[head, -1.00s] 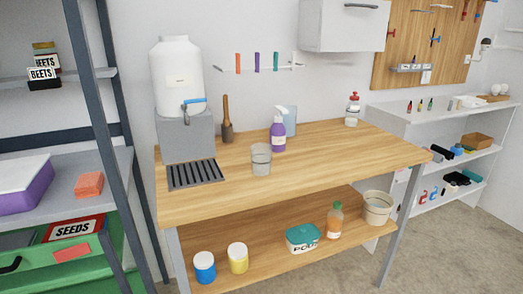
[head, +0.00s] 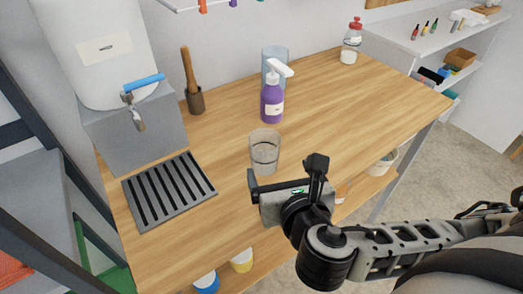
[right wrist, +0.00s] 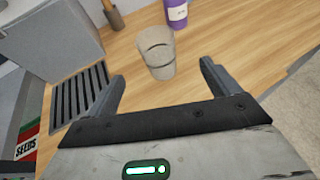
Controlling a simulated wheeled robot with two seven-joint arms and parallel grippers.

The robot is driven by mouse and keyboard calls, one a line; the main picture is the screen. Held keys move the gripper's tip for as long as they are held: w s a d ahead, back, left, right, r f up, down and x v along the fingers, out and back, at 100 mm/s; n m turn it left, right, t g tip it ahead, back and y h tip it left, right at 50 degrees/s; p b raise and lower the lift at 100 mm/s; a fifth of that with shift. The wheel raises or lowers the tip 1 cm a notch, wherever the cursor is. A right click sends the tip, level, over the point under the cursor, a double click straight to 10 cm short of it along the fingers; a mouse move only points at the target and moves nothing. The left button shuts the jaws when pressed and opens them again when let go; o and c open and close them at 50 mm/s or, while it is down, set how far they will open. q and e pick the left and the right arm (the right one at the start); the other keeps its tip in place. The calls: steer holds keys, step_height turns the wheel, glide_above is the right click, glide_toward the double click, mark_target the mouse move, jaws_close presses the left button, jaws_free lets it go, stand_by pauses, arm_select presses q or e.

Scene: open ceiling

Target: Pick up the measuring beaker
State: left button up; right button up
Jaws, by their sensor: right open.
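A clear, slightly tapered beaker (head: 265,152) stands upright on the wooden workbench (head: 345,125), right of the slotted black grate. The right wrist view also shows the beaker (right wrist: 157,52), just beyond and between the finger ends. My right gripper (head: 284,174) is open and empty at the bench's front side, in front of the beaker. Its spread fingers in the right wrist view (right wrist: 162,74) point toward the beaker, which is not held. My left gripper is not in view.
The bench's right part is mostly clear.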

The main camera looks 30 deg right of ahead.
mark_target(271, 153)
steer(key=x, duration=0.6)
steer(key=shift+w+f, duration=0.1)
steer(key=shift+w, duration=0.15)
steer(key=shift+a+p+x, duration=0.15)
steer(key=shift+x, duration=1.35)
steer(key=shift+a+p+x, duration=0.1)
steer(key=shift+p+x, duration=0.05)
steer(key=shift+x, duration=1.4)
steer(key=c, duration=1.1)
